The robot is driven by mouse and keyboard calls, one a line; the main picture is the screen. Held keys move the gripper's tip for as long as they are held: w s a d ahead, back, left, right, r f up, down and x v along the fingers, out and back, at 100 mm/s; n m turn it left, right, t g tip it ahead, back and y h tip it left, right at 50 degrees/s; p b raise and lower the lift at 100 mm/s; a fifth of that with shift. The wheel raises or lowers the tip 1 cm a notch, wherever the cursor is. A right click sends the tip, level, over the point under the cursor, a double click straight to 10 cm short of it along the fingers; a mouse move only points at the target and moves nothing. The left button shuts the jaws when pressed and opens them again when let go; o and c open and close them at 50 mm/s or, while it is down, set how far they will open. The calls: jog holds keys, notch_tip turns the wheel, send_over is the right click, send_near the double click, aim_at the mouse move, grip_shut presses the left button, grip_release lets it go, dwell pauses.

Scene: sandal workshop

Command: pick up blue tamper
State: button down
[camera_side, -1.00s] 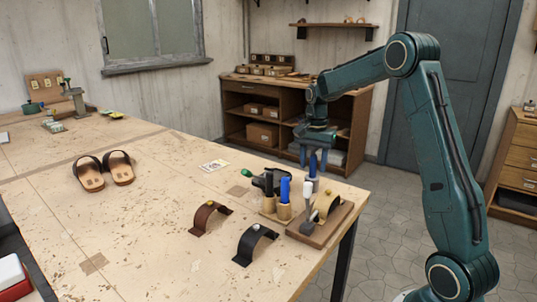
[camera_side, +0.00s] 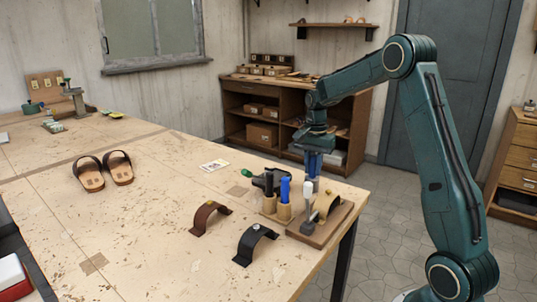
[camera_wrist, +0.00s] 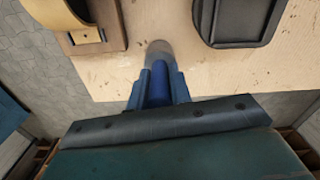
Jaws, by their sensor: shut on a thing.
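The blue tamper stands near the table's far right edge; its blue handle (camera_wrist: 159,85) and rounded grey-brown end (camera_wrist: 159,50) show in the wrist view. In the side view my gripper (camera_side: 314,165) comes down from above and is shut on the handle, hiding most of it. In the wrist view my gripper's two blue fingers (camera_wrist: 158,90) press on either side of the handle. I cannot tell whether the tamper's lower end still touches the table.
Brown (camera_side: 209,211) and black (camera_side: 254,238) straps lie nearer. Sandals (camera_side: 104,171) lie left. The table's middle is clear.

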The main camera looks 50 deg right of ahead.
aim_at(313, 179)
jog(key=shift+r, duration=0.2)
notch_tip(313, 179, up, 20)
jog(key=shift+f, duration=0.15)
dwell(0.7)
dwell(0.4)
jog(key=c, duration=2)
grip_release()
grip_shut()
jog(key=s+a+f, duration=0.3)
jog(key=s+a, duration=0.6)
jog(key=a, duration=0.1)
jog(key=shift+s+f, duration=0.3)
jog(key=shift+s, duration=0.1)
